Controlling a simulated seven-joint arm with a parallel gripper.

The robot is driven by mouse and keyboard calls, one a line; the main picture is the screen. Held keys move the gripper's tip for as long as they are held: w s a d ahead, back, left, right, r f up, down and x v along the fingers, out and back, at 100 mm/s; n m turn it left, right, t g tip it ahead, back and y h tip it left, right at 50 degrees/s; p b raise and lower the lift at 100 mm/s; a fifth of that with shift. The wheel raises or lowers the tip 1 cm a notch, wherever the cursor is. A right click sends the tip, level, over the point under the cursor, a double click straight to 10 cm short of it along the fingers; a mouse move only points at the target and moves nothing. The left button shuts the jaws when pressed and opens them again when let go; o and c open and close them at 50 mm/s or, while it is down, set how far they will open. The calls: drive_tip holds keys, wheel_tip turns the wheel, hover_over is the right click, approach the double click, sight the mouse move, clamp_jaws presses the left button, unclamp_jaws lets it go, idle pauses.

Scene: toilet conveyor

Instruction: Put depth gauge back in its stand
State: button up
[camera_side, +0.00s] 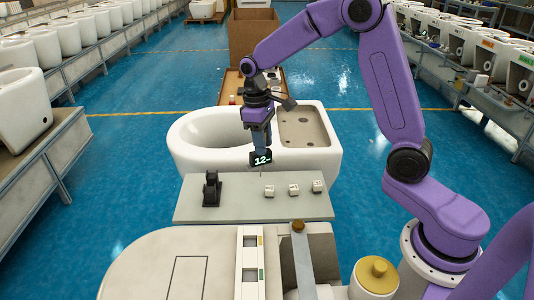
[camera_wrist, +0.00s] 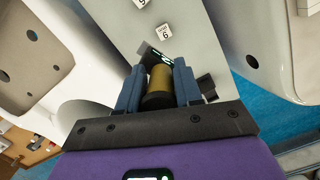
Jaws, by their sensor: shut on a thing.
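The depth gauge (camera_side: 261,159) has a dark display with lit digits, reading about 12 in the side view. My gripper (camera_side: 261,146) is shut on it and holds it upright above the grey table (camera_side: 240,208), its thin probe pointing down. In the wrist view my blue fingers (camera_wrist: 157,88) clasp the gauge's gold and black body (camera_wrist: 159,78). The black stand (camera_side: 212,189) is on the table's left part, left of and below the gauge. A dark piece right of my fingers (camera_wrist: 207,88) may be the stand; most of it is hidden.
A white toilet (camera_side: 190,153) stands directly behind the table. A white-topped machine (camera_side: 150,265) is in front. The table between stand and blocks is clear.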

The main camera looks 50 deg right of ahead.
drive_tip(key=w+a+r+n+t+h, duration=0.1)
drive_tip(key=w+a+r+n, duration=0.5)
drive_tip(key=w+a+n, duration=0.4)
drive_tip(key=n, duration=0.3)
drive_tip(key=shift+a+r+n, duration=0.3)
drive_tip(key=shift+a+r, duration=0.05)
drive_tip(key=shift+r, duration=0.05)
drive_tip(key=shift+f, duration=2.05)
drive_tip(key=shift+f, duration=0.2)
wheel_tip(320, 180, down, 6)
drive_tip(key=shift+f, duration=0.15)
idle(0.4)
